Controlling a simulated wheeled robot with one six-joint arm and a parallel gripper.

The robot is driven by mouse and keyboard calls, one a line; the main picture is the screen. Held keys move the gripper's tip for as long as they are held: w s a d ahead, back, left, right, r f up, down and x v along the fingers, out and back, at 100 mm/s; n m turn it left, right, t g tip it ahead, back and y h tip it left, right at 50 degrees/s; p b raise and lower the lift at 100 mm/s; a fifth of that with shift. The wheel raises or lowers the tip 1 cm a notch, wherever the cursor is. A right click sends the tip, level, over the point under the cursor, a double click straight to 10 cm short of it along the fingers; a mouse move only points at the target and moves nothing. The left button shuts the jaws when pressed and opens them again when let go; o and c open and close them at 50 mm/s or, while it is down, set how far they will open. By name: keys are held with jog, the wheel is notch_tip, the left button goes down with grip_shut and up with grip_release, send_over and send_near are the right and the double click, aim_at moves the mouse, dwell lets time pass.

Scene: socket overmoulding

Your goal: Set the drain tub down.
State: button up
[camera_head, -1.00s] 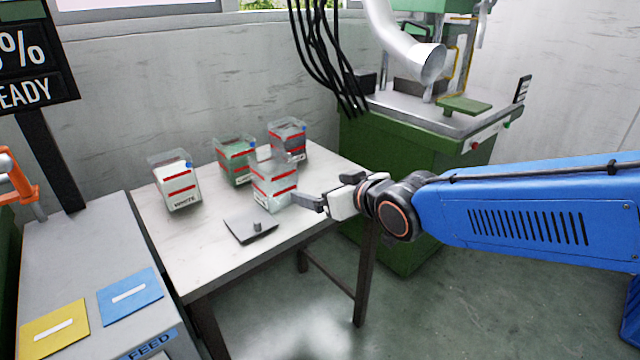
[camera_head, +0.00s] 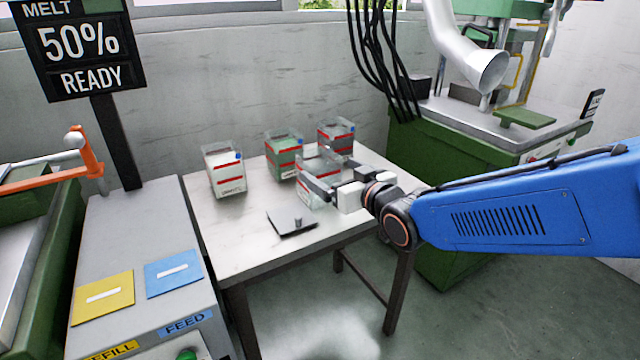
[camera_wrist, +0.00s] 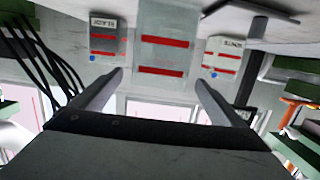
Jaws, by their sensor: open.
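A clear tub with red stripes (camera_head: 314,167) stands at the front right of the white table, nearest my arm; I take it as the drain tub. My gripper (camera_head: 322,174) is open, level with the tub, with one dark finger across the tub's near side. In the wrist view, the tub (camera_wrist: 164,54) appears upside down, between the tips of the spread fingers (camera_wrist: 160,78). A gap shows on each side of it, so no grip is visible. The tub's far side and contents are partly hidden.
Tubs of white (camera_head: 226,174), green (camera_head: 283,158) and dark material (camera_head: 336,140) stand behind and left on the table. A green machine (camera_head: 450,160) stands at right. The table's front left is clear.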

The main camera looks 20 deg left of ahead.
aim_at(310, 157)
jog(key=x, duration=0.4)
jog(key=shift+w+a, duration=0.25)
jog(key=shift+a, duration=0.05)
jog(key=shift+r+x, duration=0.15)
jog(key=shift+x, duration=1.35)
jog(key=shift+r+x, duration=0.15)
jog(key=shift+x, duration=1.35)
jog(key=shift+w, duration=0.1)
jog(key=c, duration=1.6)
